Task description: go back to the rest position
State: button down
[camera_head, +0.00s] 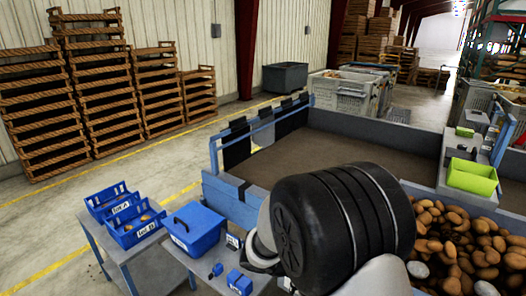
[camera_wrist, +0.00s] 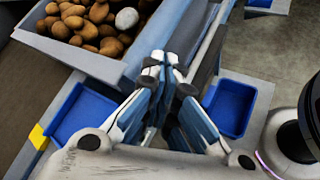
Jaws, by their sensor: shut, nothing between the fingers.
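My gripper (camera_wrist: 157,65) shows in the wrist view, its two fingertips together with nothing between them. It hangs above a grey-blue edge, with a bin of potatoes (camera_wrist: 92,26) beyond it to the upper left. A blue tray (camera_wrist: 84,122) lies to its left and another blue tray (camera_wrist: 231,108) to its right. In the head view my arm's large black joint fills the lower middle and my gripper is hidden.
In the head view, a potato heap (camera_head: 462,245) lies right of my arm, below a lime-green bin (camera_head: 472,177). Blue boxes (camera_head: 194,228) stand on tables at left. Stacked wooden crates (camera_head: 88,90) line the wall. The floor between is clear.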

jog(key=s+r+m+g+y, duration=0.1)
jog(key=s+r+m+y, duration=0.5)
jog(key=s, duration=0.5)
jog(key=s+a+r+m+t+y, duration=0.5)
jog(key=s+a+m+y, duration=0.1)
jog(key=s, duration=0.3)
jog(key=shift+a+r, duration=0.25)
jog(key=shift+a, duration=0.25)
jog(key=shift+s+d, duration=0.15)
jog(key=shift+d, duration=0.05)
dwell(0.3)
